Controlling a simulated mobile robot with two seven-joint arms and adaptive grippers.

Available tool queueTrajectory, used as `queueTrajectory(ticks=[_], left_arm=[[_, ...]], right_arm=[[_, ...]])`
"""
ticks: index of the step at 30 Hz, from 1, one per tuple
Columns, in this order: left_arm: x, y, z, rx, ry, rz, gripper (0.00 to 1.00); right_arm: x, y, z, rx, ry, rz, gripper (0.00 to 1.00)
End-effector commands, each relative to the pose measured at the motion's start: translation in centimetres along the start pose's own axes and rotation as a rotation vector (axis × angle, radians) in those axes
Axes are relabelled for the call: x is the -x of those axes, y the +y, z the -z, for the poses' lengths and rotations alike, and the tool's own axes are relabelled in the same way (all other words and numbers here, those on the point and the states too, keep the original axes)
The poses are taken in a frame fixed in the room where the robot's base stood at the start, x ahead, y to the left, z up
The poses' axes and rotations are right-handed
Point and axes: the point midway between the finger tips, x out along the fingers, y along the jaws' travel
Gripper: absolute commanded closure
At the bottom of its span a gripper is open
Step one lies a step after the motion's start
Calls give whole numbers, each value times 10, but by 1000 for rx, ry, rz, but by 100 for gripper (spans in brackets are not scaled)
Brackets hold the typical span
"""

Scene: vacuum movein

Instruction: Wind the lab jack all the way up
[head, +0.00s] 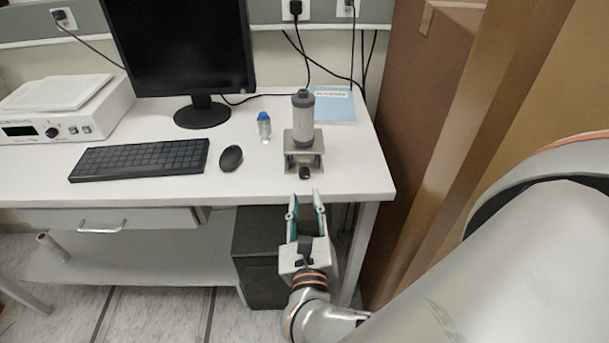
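The lab jack (303,158) stands near the right front part of the white table, with a grey cylinder (303,120) upright on its top plate. The jack looks low, with a small gap between its plates. A dark knob (305,173) faces the table's front edge. My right gripper (306,199) is open and empty, just in front of the table edge, its fingers pointing at the knob and apart from it. My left gripper is not in view.
On the table (350,170) are a keyboard (140,159), a mouse (231,158), a monitor (180,45), a small blue-capped bottle (264,125), a blue booklet (334,106) and a white instrument (65,115). Tall brown boxes (425,110) stand close at the right.

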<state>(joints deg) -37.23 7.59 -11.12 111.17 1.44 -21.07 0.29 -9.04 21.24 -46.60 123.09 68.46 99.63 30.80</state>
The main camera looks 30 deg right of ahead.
Motion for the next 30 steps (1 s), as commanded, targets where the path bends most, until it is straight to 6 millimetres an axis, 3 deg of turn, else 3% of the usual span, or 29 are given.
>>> queueTrajectory(ticks=[15,28,30], left_arm=[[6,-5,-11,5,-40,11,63],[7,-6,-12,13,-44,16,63],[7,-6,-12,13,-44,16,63]], right_arm=[[-67,0,-1,1,-1,1,73],[-77,0,1,1,2,1,73],[-77,0,1,1,2,1,91]])
